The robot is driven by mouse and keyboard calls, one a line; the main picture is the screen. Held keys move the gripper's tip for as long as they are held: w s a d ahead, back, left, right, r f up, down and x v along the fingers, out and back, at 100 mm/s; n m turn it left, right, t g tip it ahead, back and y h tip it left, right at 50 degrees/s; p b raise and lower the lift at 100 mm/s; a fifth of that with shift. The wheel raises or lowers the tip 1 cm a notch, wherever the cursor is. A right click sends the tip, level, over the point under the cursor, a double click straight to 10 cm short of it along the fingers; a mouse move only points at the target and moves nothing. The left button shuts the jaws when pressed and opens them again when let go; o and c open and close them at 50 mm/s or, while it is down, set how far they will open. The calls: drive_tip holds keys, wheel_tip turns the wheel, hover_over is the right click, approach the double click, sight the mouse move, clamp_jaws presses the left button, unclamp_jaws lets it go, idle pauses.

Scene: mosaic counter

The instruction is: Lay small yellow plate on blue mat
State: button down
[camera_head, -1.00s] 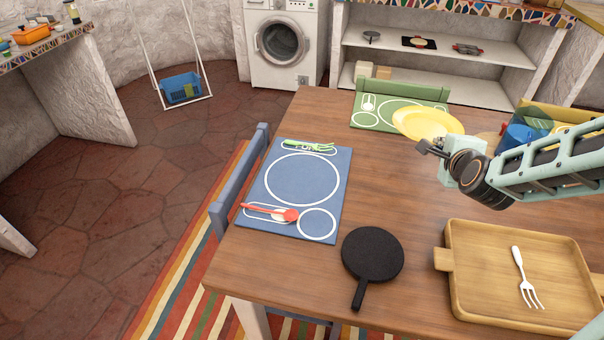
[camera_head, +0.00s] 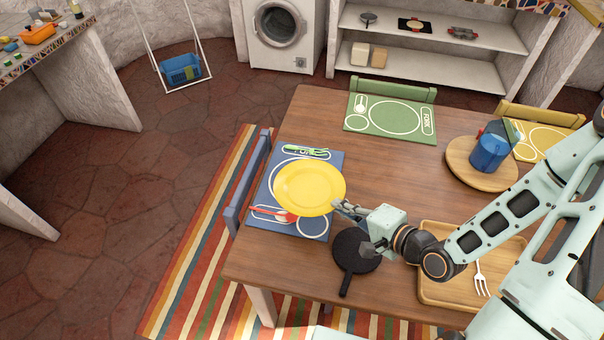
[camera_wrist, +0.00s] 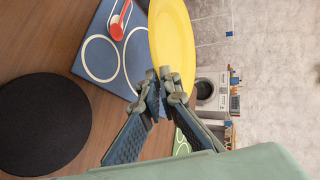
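The small yellow plate (camera_head: 310,188) is held by its right rim in my gripper (camera_head: 345,208). In the head view it covers the large circle of the blue mat (camera_head: 262,210). In the wrist view the plate (camera_wrist: 172,40) appears tilted and apart from the blue mat (camera_wrist: 88,72). My gripper (camera_wrist: 166,84) is shut on the plate's rim there. A green fork (camera_head: 305,151) lies at the mat's far end and a red spoon (camera_head: 272,214) at its near end.
A wooden tray (camera_head: 432,290) with a fork is further right.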

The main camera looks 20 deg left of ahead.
sight(331, 191)
drive_tip(key=w+a+f+b, duration=0.1)
drive_tip(key=b, duration=0.3)
drive_tip(key=w+a+f+b, duration=0.1)
drive_tip(key=w+b, duration=0.1)
drive_tip(key=b, duration=0.3)
drive_tip(key=shift+w+f, duration=0.15)
drive_tip(key=shift+f, duration=0.05)
drive_tip(key=w+b, duration=0.1)
drive_tip(key=w+a+f+b, duration=0.2)
drive_tip(key=w, duration=0.1)
drive_tip(key=shift+w+b, duration=0.1)
drive_tip(key=shift+b, duration=0.25)
drive_tip(key=w+f+b, duration=0.1)
drive_tip(key=w+a+f+b, duration=0.1)
drive_tip(key=b, duration=0.1)
drive_tip(key=w+f+b, duration=0.1)
drive_tip(key=f+b, duration=0.1)
drive_tip(key=shift+w+a+f, duration=0.1)
drive_tip(key=shift+w+a, duration=0.15)
drive_tip(key=shift+a, duration=0.05)
drive_tip(key=shift+w+a+f+b, duration=0.1)
drive_tip(key=shift+w+f+b, duration=0.2)
drive_tip(key=shift+b, duration=0.2)
